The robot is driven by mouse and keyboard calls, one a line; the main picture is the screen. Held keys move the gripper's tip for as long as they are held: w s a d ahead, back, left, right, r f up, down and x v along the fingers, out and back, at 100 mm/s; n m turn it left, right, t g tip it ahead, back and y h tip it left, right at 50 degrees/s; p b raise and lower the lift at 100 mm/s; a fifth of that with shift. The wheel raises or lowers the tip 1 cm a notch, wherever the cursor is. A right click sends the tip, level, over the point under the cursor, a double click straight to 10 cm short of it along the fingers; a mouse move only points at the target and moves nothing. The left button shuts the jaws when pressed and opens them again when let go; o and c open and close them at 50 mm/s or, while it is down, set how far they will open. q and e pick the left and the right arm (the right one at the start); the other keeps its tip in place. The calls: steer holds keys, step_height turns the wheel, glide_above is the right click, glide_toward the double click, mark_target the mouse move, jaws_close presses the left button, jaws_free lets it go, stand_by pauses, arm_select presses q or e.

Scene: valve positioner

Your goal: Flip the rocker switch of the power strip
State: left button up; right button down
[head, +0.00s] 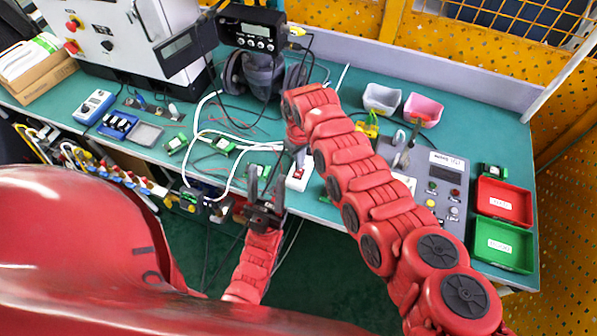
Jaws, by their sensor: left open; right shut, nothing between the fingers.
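The power strip (293,184) is a white block at the front edge of the green bench, with a red rocker switch (299,174) on its upper face. Part of the strip is hidden by my arms, and I cannot tell which way the rocker is tilted. My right arm reaches in from the right and bends down, so its gripper (298,157) is shut and empty just above the switch; contact cannot be told. My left gripper (265,180) is open and empty at the bench's front edge, left of the strip, fingers pointing up the picture.
White cable loops (199,133) and small green terminal parts (222,145) lie left of the strip. The valve positioner (251,30) stands behind. A grey control panel (437,178), a red tray (503,202) and a green tray (502,244) are to the right. Grey and pink bins (423,108) stand farther back.

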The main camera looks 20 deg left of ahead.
steer(key=shift+f+b, duration=0.7)
steer(key=shift+f, duration=0.15)
steer(key=shift+s+r, duration=0.1)
stand_by(0.3)
steer(key=shift+r+p, duration=0.8)
steer(key=shift+r, duration=0.1)
step_height(320, 180, up, 2)
steer(key=shift+r+p, duration=0.2)
steer(key=shift+p, duration=0.5)
steer(key=shift+r+p, duration=0.75)
steer(key=shift+r, duration=0.6)
steer(key=shift+f, duration=0.1)
